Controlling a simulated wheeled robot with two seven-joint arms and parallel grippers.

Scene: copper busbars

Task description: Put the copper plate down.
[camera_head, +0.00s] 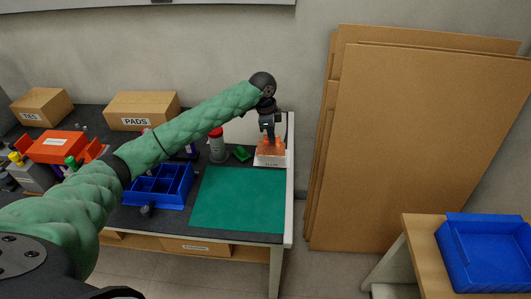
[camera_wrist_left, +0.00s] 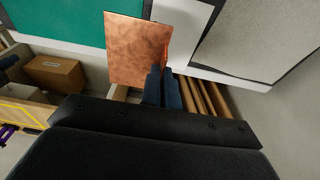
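My left gripper (camera_head: 269,133) is at the back right corner of the bench, pointing down. Its dark fingers (camera_wrist_left: 163,86) are close together on the edge of the copper plate (camera_wrist_left: 136,50) in the left wrist view. In the head view the copper plate (camera_head: 270,149) shows as an orange patch just below the fingers. It is over a small white labelled stand (camera_head: 272,162); I cannot tell whether they touch. My right gripper is not in view.
A green mat (camera_head: 238,200) lies clear in front of the stand. A blue divided tray (camera_head: 158,187), a red-capped bottle (camera_head: 217,147) and a small green part (camera_head: 242,153) are to its left. Cardboard sheets (camera_head: 420,140) lean right of the bench. A blue bin (camera_head: 487,252) is at lower right.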

